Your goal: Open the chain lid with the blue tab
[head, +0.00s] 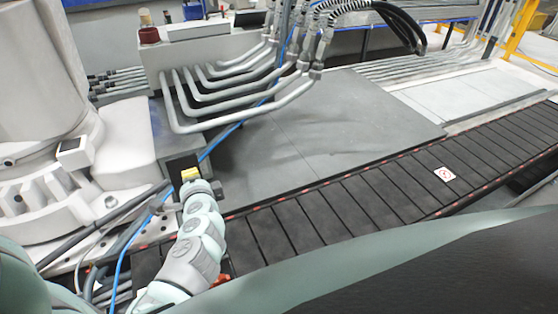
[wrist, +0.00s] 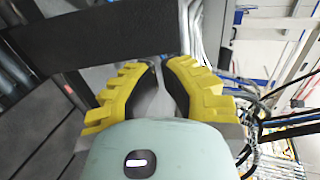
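The dark slatted cable chain (head: 330,216) runs from the lower left to the right edge in the head view, with small red marks along its side. I cannot make out a blue tab or a separate lid on it. My gripper (head: 190,173) is at the left, before the dark opening under the grey machine housing and above the left end of the chain. In the wrist view my gripper (wrist: 160,63) has yellow ribbed fingers with dark inner pads. Its tips stand a narrow gap apart, with only grey surface between them.
A blue cable (head: 122,262) runs past the left of my gripper. Bent grey pipes (head: 235,120) and black hoses (head: 385,12) stand behind. A white robot base (head: 60,190) is at the left. The grey floor plate (head: 330,130) is clear.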

